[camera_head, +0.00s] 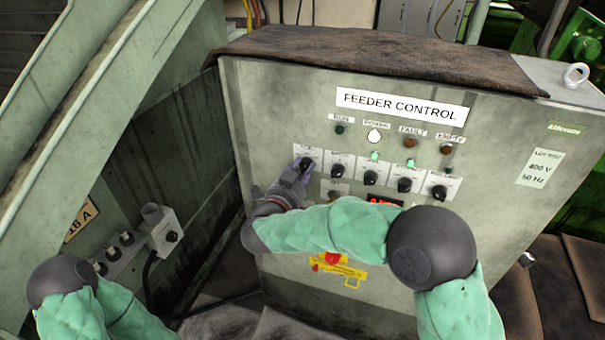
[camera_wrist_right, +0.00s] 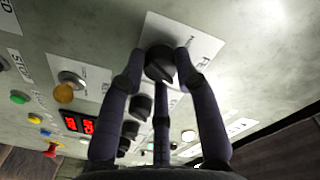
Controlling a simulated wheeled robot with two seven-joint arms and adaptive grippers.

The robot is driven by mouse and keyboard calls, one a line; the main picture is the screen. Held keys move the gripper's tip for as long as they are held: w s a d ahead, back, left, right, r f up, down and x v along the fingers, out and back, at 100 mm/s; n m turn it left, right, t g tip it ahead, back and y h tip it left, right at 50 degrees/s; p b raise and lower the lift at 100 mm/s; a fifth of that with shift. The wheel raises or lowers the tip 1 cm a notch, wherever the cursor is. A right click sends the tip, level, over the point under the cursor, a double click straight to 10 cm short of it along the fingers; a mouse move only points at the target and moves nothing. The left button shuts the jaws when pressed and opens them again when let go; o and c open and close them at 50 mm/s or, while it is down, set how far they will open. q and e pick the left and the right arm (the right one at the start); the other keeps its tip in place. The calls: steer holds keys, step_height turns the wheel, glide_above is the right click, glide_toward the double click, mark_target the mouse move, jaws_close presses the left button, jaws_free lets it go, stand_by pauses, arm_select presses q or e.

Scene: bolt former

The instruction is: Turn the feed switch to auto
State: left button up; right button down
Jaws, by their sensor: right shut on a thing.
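The feed switch (camera_head: 309,161) is a black rotary knob on a white label plate, leftmost in the row on the feeder control panel (camera_head: 240,120). In the right wrist view the knob (camera_wrist_right: 160,63) is close, with part of a label starting "FE" beside it. My right gripper (camera_head: 302,172) is at the knob; in the wrist view its dark fingers (camera_wrist_right: 160,70) are closed around the knob's sides. I cannot read which setting the knob points to. My left arm shows at the lower left of the head view, but its gripper is out of view.
Several similar black knobs (camera_head: 371,173) sit close to the right of the switch, with indicator lamps (camera_head: 374,136) above. A red display (camera_head: 385,201) and a yellow-and-red lockout piece (camera_head: 338,268) are lower. A grey switch box (camera_head: 165,232) stands left of the cabinet.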

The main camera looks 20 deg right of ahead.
steer(key=shift+a+f+m+b, duration=0.1)
steer(key=shift+f+m+b, duration=0.15)
steer(key=shift+m+b, duration=0.85)
steer(key=shift+m+p, duration=0.3)
steer(key=shift+m, duration=0.2)
steer(key=c, duration=0.9)
jaws_free()
steer(key=shift+r, duration=0.15)
steer(key=v, duration=1.2)
